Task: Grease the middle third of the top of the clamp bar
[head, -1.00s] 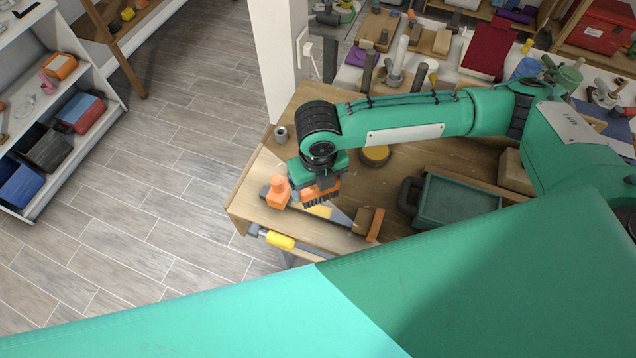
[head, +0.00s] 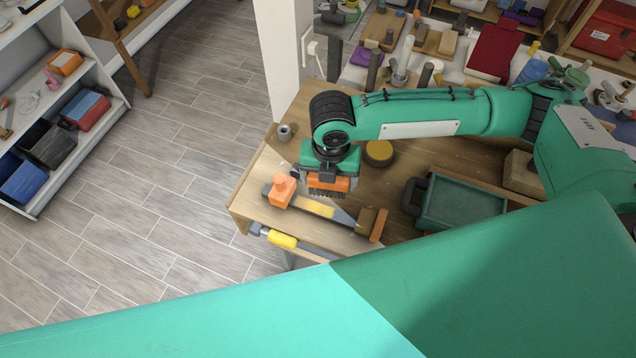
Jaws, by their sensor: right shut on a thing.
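The clamp lies on the wooden workbench, with a grey clamp bar (head: 345,219) running from an orange block (head: 282,190) at its left to a brown block (head: 366,217) and an orange plate at its right. A yellow patch (head: 315,207) covers part of the bar's top between the blocks. My right gripper (head: 326,172) is shut on an orange brush (head: 340,185) with dark bristles pointing down. In the picture the brush is just behind the yellow patch; I cannot tell whether the bristles touch the bar. My left gripper is out of view.
A round yellow-topped tin (head: 379,152) and a green tray (head: 460,204) stand right of the brush. A small grey cup (head: 284,132) is near the bench's back left. A yellow-handled tool (head: 281,239) lies at the front edge. My teal arm hides the foreground.

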